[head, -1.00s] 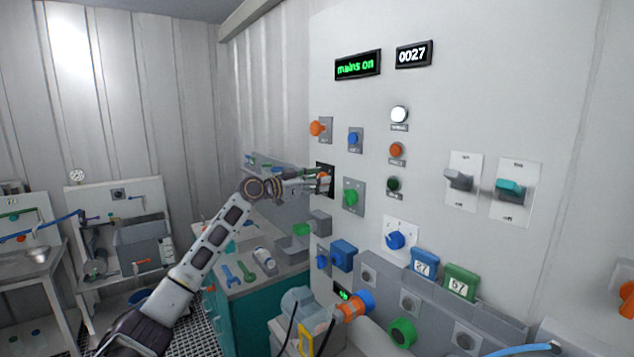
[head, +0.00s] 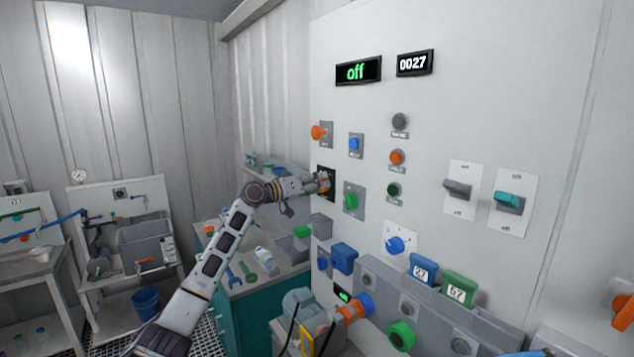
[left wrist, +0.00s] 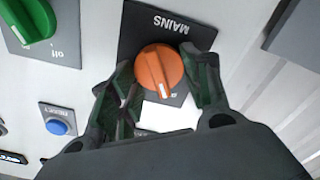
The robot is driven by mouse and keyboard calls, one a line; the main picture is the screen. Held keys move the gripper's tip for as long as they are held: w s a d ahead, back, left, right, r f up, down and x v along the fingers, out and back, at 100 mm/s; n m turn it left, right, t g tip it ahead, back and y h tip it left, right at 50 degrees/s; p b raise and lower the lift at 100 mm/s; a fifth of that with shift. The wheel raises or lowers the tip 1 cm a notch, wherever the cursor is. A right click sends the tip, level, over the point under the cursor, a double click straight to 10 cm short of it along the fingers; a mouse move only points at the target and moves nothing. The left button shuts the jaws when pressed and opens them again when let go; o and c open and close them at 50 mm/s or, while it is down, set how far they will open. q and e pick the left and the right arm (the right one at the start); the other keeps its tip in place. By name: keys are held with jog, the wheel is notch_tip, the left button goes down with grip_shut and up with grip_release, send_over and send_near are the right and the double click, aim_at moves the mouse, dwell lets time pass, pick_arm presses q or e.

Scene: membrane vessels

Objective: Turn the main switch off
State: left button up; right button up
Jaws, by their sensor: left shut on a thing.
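The main switch is an orange rotary knob (left wrist: 159,70) on a black plate marked MAINS (left wrist: 185,25) in the left wrist view. Its white pointer line points down toward my gripper in that view. My left gripper (left wrist: 158,88) has its two dark fingers on either side of the knob, shut on it. In the head view my left gripper (head: 323,183) is at the black plate on the left side of the white panel and partly hides the knob. My right gripper is not in view.
A green knob (head: 351,201) and a blue button (head: 354,144) sit close to the switch. An orange knob (head: 319,132) is just above it. A bench with tools stands below my left arm.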

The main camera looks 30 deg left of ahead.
pick_arm(q)
jog(key=shift+n, duration=0.7)
jog(key=o, duration=1)
jog(key=shift+c, duration=0.2)
jog(key=shift+a, duration=0.1)
jog(key=v, duration=1.2)
jog(key=shift+f, duration=0.15)
dwell(0.4)
